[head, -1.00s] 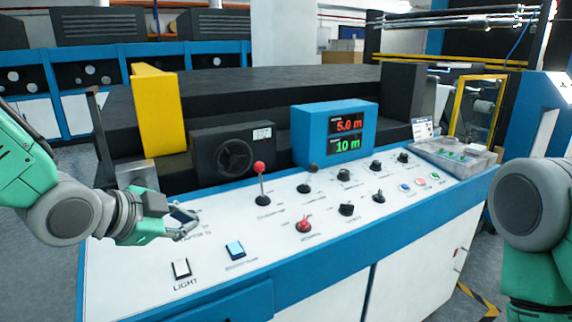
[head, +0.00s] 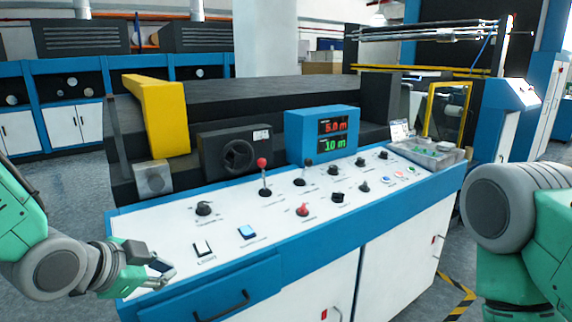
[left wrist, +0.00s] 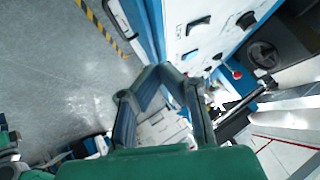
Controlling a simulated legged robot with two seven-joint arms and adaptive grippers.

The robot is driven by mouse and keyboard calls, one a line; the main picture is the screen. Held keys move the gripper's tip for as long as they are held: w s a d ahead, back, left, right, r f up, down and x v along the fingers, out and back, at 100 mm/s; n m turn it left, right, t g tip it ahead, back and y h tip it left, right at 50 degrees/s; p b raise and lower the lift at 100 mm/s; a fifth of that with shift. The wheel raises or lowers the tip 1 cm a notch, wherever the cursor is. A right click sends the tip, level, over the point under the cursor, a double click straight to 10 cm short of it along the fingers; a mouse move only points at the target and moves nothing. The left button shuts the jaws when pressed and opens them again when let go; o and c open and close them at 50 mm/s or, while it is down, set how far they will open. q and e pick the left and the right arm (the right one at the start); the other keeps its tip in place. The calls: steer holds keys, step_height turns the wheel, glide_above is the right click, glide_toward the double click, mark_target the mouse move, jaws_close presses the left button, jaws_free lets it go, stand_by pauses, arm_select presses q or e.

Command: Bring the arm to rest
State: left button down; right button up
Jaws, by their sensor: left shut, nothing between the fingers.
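My left gripper (head: 166,273) is in the lower left of the head view, at the front left corner of the white control panel (head: 150,228). Its fingers are shut and empty, close to the panel's edge below the LIGHT switch; I cannot tell whether they touch it. In the left wrist view my left gripper (left wrist: 167,72) shows its dark fingers closed together at the tips, with the panel beyond. My right arm shows at the right of the head view, but its gripper is out of view.
The panel carries a black knob (head: 204,209), a LIGHT switch (head: 203,248), a blue-topped switch (head: 247,232) and a red-tipped lever (head: 263,177). A drawer handle (head: 222,306) sticks out below. Grey floor (left wrist: 70,90) is clear.

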arm_select(q)
steer(key=s+a+f+n+g+y, duration=0.15)
steer(key=s+f+n, duration=0.25)
steer(key=s+f, duration=0.5)
steer(key=s+a+f+n+g+y, duration=0.1)
steer(key=s+a+f+n+g, duration=0.3)
steer(key=f, duration=0.8)
steer(key=s+a+f+n+g, duration=0.1)
steer(key=s+f, duration=0.3)
steer(key=s, duration=0.4)
steer(key=s+f+n+g+y, duration=0.1)
steer(key=s+f+n, duration=0.1)
steer(key=s+f, duration=0.3)
steer(key=s, duration=0.3)
steer(key=shift+a+n+g, duration=0.3)
steer(key=shift+a+g, duration=0.05)
steer(key=shift+a+y, duration=0.15)
steer(key=shift+y, duration=0.1)
steer(key=c, duration=2.2)
jaws_free()
steer(key=shift+w+d, duration=0.1)
steer(key=shift+d, duration=0.2)
